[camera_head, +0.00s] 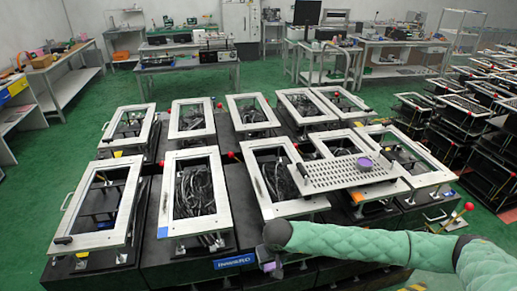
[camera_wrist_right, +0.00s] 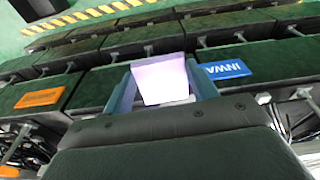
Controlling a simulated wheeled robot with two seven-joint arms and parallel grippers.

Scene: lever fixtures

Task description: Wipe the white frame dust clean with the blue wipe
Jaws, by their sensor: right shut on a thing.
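Several white frames stand on dark fixtures, such as the front middle one (camera_head: 198,226) and the one to its right (camera_head: 290,208). My right gripper (camera_head: 272,267) hangs low in front of the fixtures, below and in front of that right-hand frame. In the right wrist view my right gripper (camera_wrist_right: 160,78) is shut on a pale lilac-white pad (camera_wrist_right: 162,80). The pad looks washed out, and I cannot tell if it is the blue wipe. My left gripper is not in view.
A perforated metal plate (camera_head: 325,178) with a purple disc (camera_head: 365,163) lies across the right frames. A blue label (camera_head: 234,262) is on the front fixture edge. Red-knobbed levers (camera_head: 468,206) stick out at the right. Green floor (camera_head: 45,150) is clear at left.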

